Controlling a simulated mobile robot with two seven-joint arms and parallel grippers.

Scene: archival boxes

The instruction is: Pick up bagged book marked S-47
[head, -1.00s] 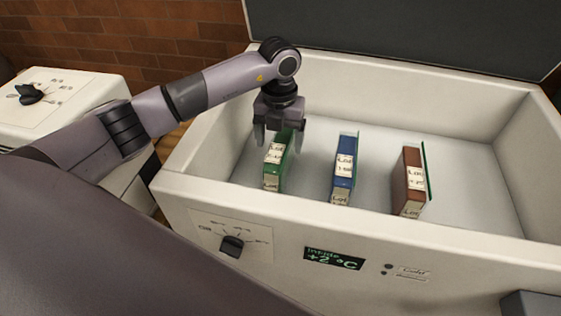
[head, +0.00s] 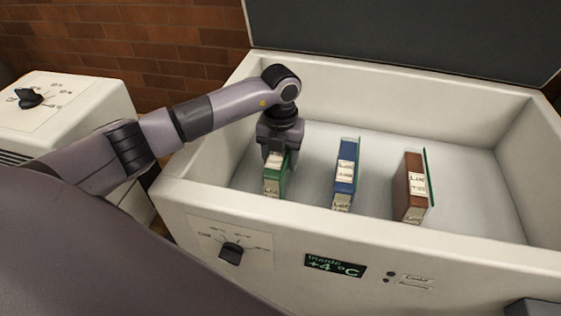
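Three upright books with white labels stand in a row inside the open white chest (head: 190,192): a green one (head: 283,183) at left, a blue one (head: 346,184) in the middle and a brown one (head: 409,188) at right. The labels seem to begin with "Lot", but the numbers are too small to read, so I cannot tell which is S-47. My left gripper (head: 280,155) points down at the top of the green book, which it partly hides. Its fingertips are hard to make out, and I cannot tell whether they are closed on the book. My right gripper is not in view.
The chest has high walls and a raised dark lid (head: 400,38) behind. Its front carries a knob (head: 231,251) and a display (head: 335,265) reading +4 °C. A white unit (head: 70,105) with a knob stands at left. The chest floor between the books is clear.

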